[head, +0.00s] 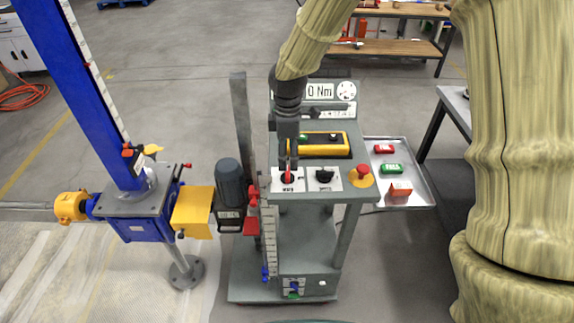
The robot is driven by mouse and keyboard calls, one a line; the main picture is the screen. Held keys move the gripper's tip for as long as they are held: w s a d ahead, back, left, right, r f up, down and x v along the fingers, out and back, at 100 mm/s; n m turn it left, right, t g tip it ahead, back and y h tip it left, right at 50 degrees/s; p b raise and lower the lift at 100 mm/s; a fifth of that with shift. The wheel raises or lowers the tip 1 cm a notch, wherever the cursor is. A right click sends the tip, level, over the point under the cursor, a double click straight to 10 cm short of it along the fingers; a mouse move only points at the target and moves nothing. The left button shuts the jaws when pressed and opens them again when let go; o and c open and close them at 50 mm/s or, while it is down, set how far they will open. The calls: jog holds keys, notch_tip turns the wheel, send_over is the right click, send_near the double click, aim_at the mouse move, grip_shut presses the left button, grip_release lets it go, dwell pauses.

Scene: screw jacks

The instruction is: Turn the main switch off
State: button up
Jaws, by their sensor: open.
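The switch with a red handle (287,178), seemingly the main switch, sits on a white plate at the front left of the grey cart's (345,190) top. Its handle points roughly away from the camera; the small label below is too small to read. My gripper (288,163) points down right at this switch, with its dark fingers open. The fingers partly cover the red handle; I cannot tell whether they touch it.
A black rotary knob (324,176) and a red mushroom button (361,176) sit to the right. A yellow pendant (320,144) lies behind. A metal tray (415,183) holds small red and green parts. A blue screw jack (137,208) and motor (231,183) stand left.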

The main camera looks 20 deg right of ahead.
aim_at(288, 172)
jog(key=shift+s+f+p, duration=0.1)
jog(key=shift+f+p, duration=0.8)
jog(key=shift+f, duration=2.15)
jog(key=shift+c, duration=0.4)
jog(key=c, duration=0.9)
